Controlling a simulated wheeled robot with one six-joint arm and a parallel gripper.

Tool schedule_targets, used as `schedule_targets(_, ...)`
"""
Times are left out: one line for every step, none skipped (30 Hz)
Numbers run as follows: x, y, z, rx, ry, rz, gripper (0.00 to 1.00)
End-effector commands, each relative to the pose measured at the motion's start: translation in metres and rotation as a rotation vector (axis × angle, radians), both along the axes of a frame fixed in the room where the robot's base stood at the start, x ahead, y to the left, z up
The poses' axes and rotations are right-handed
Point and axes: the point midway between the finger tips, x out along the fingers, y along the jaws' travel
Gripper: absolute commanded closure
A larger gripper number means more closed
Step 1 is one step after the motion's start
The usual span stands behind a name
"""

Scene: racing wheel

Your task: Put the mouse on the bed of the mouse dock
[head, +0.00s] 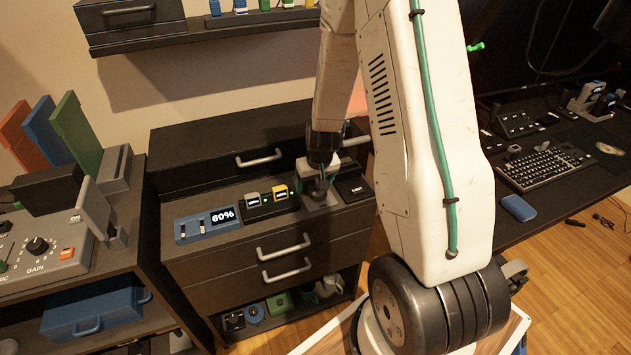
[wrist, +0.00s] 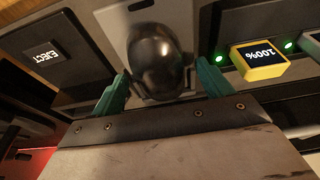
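The mouse (wrist: 158,62) is dark, glossy and rounded. In the wrist view it lies between the two green fingers of my gripper (wrist: 162,75), over a grey square plate that looks like the bed of the mouse dock (wrist: 188,14). In the head view my gripper (head: 320,180) is low over this plate (head: 322,203) on the black cabinet top. The fingers are on both sides of the mouse and close to it. Dark parts beside the mouse hide whether they press on it. I cannot tell whether the mouse rests on the plate.
A black EJECT panel (wrist: 52,58) is beside the plate. On the other side is a yellow block reading 100% (wrist: 260,57) with green lights. A blue 60% display (head: 207,224) stands further left. A desk with a keyboard (head: 545,166) and a blue box (head: 518,208) is at right.

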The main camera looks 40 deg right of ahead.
Motion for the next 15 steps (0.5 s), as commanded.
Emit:
schedule_targets(0.000, 0.000, 0.000, 0.000, 0.000, 0.000, 0.22)
schedule_targets(0.000, 0.000, 0.000, 0.000, 0.000, 0.000, 0.22)
schedule_targets(0.000, 0.000, 0.000, 0.000, 0.000, 0.000, 0.22)
schedule_targets(0.000, 0.000, 0.000, 0.000, 0.000, 0.000, 0.22)
schedule_targets(0.000, 0.000, 0.000, 0.000, 0.000, 0.000, 0.22)
schedule_targets(0.000, 0.000, 0.000, 0.000, 0.000, 0.000, 0.22)
schedule_targets(0.000, 0.000, 0.001, 0.000, 0.000, 0.000, 0.22)
schedule_targets(0.000, 0.000, 0.001, 0.000, 0.000, 0.000, 0.22)
schedule_targets(0.000, 0.000, 0.003, 0.000, -0.001, -0.001, 0.22)
schedule_targets(0.000, 0.000, 0.004, 0.000, -0.001, -0.001, 0.22)
schedule_targets(-0.001, 0.000, 0.008, -0.001, -0.002, 0.000, 0.22)
schedule_targets(-0.002, 0.001, 0.013, -0.001, -0.003, -0.001, 0.22)
schedule_targets(-0.003, 0.001, 0.017, 0.000, -0.003, -0.001, 0.22)
schedule_targets(-0.004, 0.001, 0.022, -0.001, -0.004, 0.001, 0.22)
schedule_targets(-0.005, 0.002, 0.030, -0.001, -0.005, 0.000, 0.22)
